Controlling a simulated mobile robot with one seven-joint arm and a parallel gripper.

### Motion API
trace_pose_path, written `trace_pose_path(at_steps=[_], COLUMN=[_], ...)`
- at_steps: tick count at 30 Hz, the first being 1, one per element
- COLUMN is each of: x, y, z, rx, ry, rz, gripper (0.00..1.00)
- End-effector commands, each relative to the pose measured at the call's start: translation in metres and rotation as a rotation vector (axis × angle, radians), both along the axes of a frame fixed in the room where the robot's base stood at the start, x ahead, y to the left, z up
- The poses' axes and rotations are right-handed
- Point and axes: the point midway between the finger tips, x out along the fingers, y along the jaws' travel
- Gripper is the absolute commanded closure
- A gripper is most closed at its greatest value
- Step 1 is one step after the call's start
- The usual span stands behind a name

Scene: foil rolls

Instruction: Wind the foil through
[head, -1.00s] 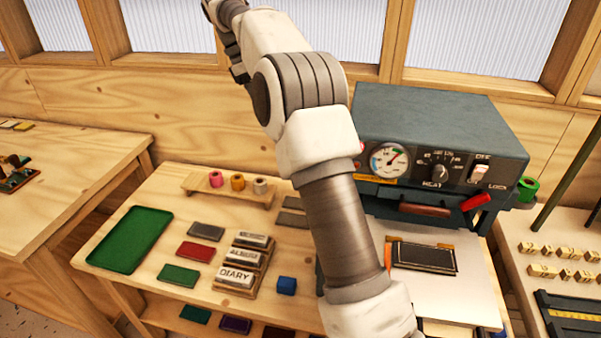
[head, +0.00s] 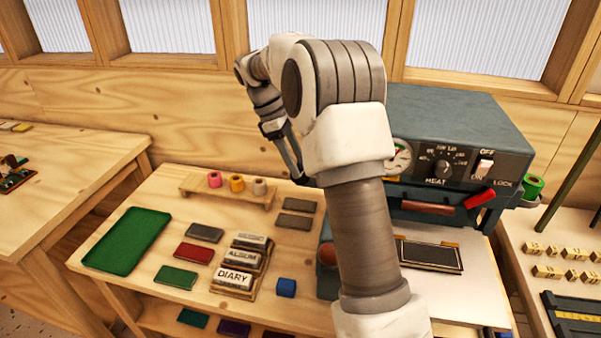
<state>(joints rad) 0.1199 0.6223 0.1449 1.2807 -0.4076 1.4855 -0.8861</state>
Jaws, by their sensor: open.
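A grey-blue press machine (head: 460,125) with a dial gauge, a heat knob and an on/off switch stands at the back right. A green foil roll (head: 533,187) sits at its right side. Pink (head: 215,179), yellow (head: 237,183) and tan (head: 260,187) foil rolls stand on a small wooden rack (head: 222,194) to the left of the press. My gripper (head: 298,177) is open, pointing down between the rack and the press, touching none of the rolls that I can see. My arm hides the left part of the press.
A green tray (head: 125,240), several coloured flat covers (head: 194,253) and stacked label blocks reading DIARY and ALBUM (head: 240,260) lie on the table. A red handle (head: 479,200) and a dark framed plate (head: 432,256) are at the press.

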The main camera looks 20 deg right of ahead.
Motion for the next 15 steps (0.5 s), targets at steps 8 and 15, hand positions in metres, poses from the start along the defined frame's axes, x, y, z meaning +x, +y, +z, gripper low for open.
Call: trace_pose_path(at_steps=[8,15], x=[-0.006,-0.006], y=[-0.009,-0.01], z=[-0.026,-0.028], rx=[0.0,0.001], ry=[0.0,-0.001], rz=[-0.001,-0.001], gripper=[0.4,0.4])
